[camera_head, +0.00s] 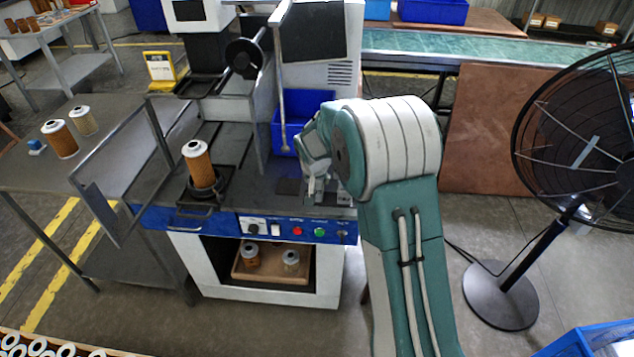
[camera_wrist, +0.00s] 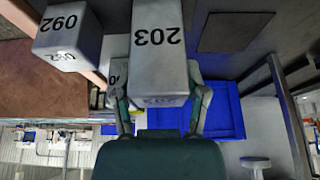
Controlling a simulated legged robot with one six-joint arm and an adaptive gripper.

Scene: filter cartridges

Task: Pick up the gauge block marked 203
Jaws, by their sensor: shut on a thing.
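The gauge block marked 203 (camera_wrist: 158,40) is a pale grey block with black digits, upside down in the wrist view. My gripper (camera_wrist: 157,72) is shut on it, with one finger on each side. In the head view my gripper (camera_head: 314,186) is low over the right part of the machine's dark top. The block cannot be made out clearly there, and my arm covers part of that area. I cannot tell whether the block still touches the surface.
A block marked 092 (camera_wrist: 68,38) is left of the held block. Another pale block (camera_wrist: 117,75), partly hidden, is close to the left finger. A blue bin (camera_head: 301,115) stands behind my gripper. A filter cartridge (camera_head: 199,165) stands upright to the left on the machine.

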